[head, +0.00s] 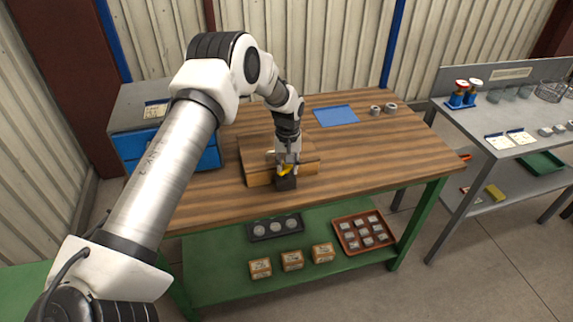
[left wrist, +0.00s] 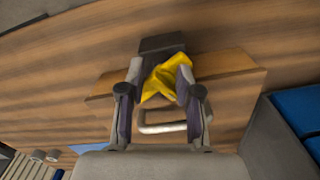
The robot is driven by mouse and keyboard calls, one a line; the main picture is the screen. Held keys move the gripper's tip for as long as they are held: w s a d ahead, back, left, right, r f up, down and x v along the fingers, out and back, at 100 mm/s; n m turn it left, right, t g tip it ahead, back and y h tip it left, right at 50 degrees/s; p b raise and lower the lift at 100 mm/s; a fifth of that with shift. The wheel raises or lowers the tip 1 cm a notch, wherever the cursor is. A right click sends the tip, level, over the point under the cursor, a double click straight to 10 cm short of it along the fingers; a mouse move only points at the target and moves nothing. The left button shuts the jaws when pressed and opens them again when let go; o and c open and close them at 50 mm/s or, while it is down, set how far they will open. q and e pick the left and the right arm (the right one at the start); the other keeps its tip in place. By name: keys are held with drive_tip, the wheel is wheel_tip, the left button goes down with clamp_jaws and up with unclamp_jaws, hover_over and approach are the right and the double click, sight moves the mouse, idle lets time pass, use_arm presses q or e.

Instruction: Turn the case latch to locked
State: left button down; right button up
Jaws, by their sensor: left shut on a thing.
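A wooden case (head: 256,152) stands on the wooden workbench, with a dark block (head: 286,183) at its front side. A yellow latch (head: 286,170) shows at that block. My left gripper (head: 287,165) points down at the latch from above. In the left wrist view, the gripper (left wrist: 161,85) is shut on the yellow latch (left wrist: 160,78), which sits between its two fingers. The dark block (left wrist: 162,44) lies just beyond it, and a pale metal handle (left wrist: 162,128) shows on the case (left wrist: 225,95). The latch's exact angle is hard to tell. My right gripper is not in view.
A blue mat (head: 336,116) and two metal rings (head: 383,109) lie at the back of the bench. A blue-drawer cabinet (head: 135,146) stands at the left. The bench right of the case is clear. A grey side table (head: 500,150) stands farther right.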

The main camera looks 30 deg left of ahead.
use_arm(q)
drive_tip(key=n, duration=0.2)
drive_tip(key=n+p, duration=0.1)
drive_tip(key=n, duration=0.1)
drive_tip(key=w+r+n, duration=0.1)
drive_tip(key=n, duration=0.1)
drive_tip(key=shift+w+a, duration=0.1)
drive_tip(key=n+p, duration=0.1)
drive_tip(key=n, duration=0.4)
drive_tip(key=shift+w+a+f+n+p, duration=0.1)
drive_tip(key=shift+w+a+n+p, duration=0.05)
drive_tip(key=shift+n+p, duration=0.25)
drive_tip(key=c, duration=0.8)
unclamp_jaws()
drive_tip(key=shift+a, duration=0.1)
drive_tip(key=shift+o, duration=0.4)
drive_tip(key=shift+s+a+f, duration=0.2)
drive_tip(key=shift+a+f, duration=0.15)
drive_tip(key=shift+d+r, duration=0.25)
drive_tip(key=shift+r, duration=0.15)
wheel_tip(320, 180, up, 11)
drive_tip(key=shift+a, duration=0.25)
